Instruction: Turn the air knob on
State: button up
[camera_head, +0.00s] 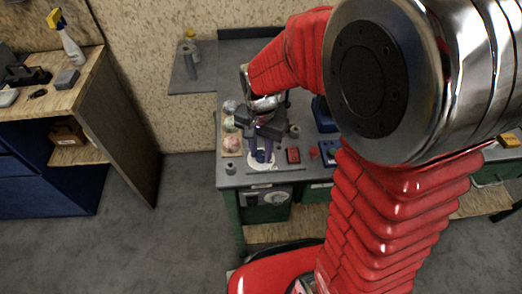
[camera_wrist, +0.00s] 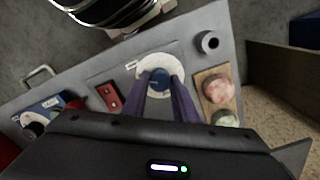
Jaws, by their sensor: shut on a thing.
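The air knob (camera_wrist: 159,77) is small and blue and sits in the middle of a round white dial plate (camera_wrist: 174,61) on the grey bench top. In the wrist view my gripper (camera_wrist: 160,83) reaches down with two purple fingers, shut on the knob from both sides. The fingers hide part of the knob, so its turn angle cannot be told. In the head view my gripper (camera_head: 262,146) points down over the white dial plate (camera_head: 251,163) near the bench's front edge, and the knob is hard to make out there.
A red switch box (camera_wrist: 110,96) and a blue device (camera_wrist: 42,115) with a dark knob lie left of the dial. A grey cylinder (camera_wrist: 207,42) and a wooden holder (camera_wrist: 203,79) with round pieces stand right of it. A side bench holds a spray bottle (camera_head: 68,42).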

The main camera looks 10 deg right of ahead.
aim_at(261, 154)
jog(key=o, duration=1.1)
jog(key=shift+c, duration=0.2)
notch_tip(261, 154, up, 14)
jog(key=shift+f, duration=0.15)
dwell(0.4)
